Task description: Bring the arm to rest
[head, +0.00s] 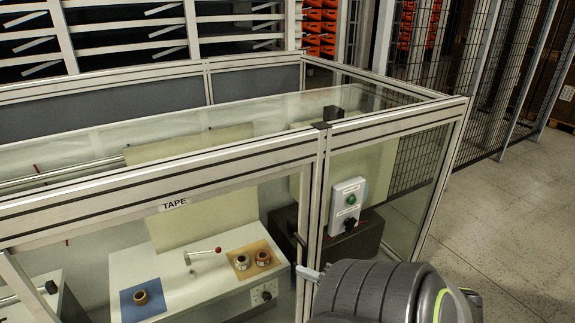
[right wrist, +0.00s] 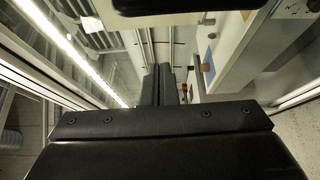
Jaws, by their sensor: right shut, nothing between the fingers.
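My right arm comes in at the bottom right of the head view, its grey rounded links in front of the glazed enclosure (head: 265,152). My right gripper (right wrist: 163,84) shows in the right wrist view as two dark fingers close together, with nothing seen between them. In the head view the arm's own links largely hide this gripper, so I cannot tell whether it touches the enclosure. My left gripper is in neither view.
Mesh fencing (head: 480,85) stands behind; the floor (head: 510,220) at right is clear.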

